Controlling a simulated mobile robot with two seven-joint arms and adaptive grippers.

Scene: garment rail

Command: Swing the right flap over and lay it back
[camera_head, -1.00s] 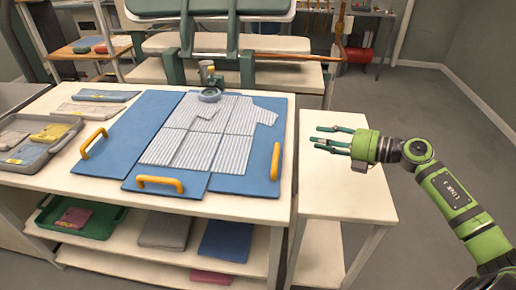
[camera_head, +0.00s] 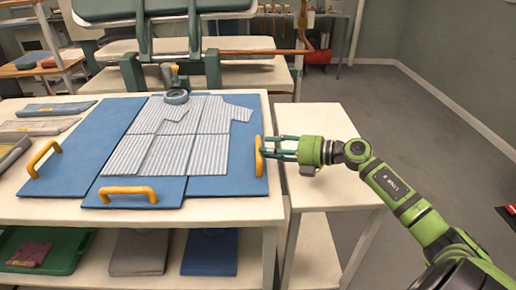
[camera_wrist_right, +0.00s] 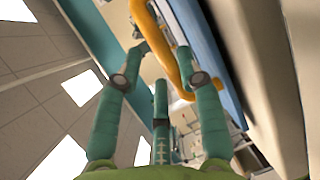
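The blue folding board lies flat on the white table. Its right flap (camera_head: 236,186) is down, with an upright orange handle (camera_head: 259,157) at its right edge. A grey-and-white striped shirt (camera_head: 205,140) lies on the board; its right sleeve (camera_head: 238,114) sticks out over the right flap, and its left side looks folded inward. My right gripper (camera_head: 264,147) is at the orange handle from the right. In the right wrist view its fingers (camera_wrist_right: 164,52) are apart, with the handle (camera_wrist_right: 172,52) passing between them. Contact is unclear. My left gripper is not in view.
The left flap (camera_head: 70,150) and lower flap (camera_head: 170,190) have orange handles too. A grey ring-shaped fixture (camera_head: 176,97) stands at the collar. A bare white side table (camera_head: 325,190) stands under my right arm. A green press (camera_head: 160,10) is behind.

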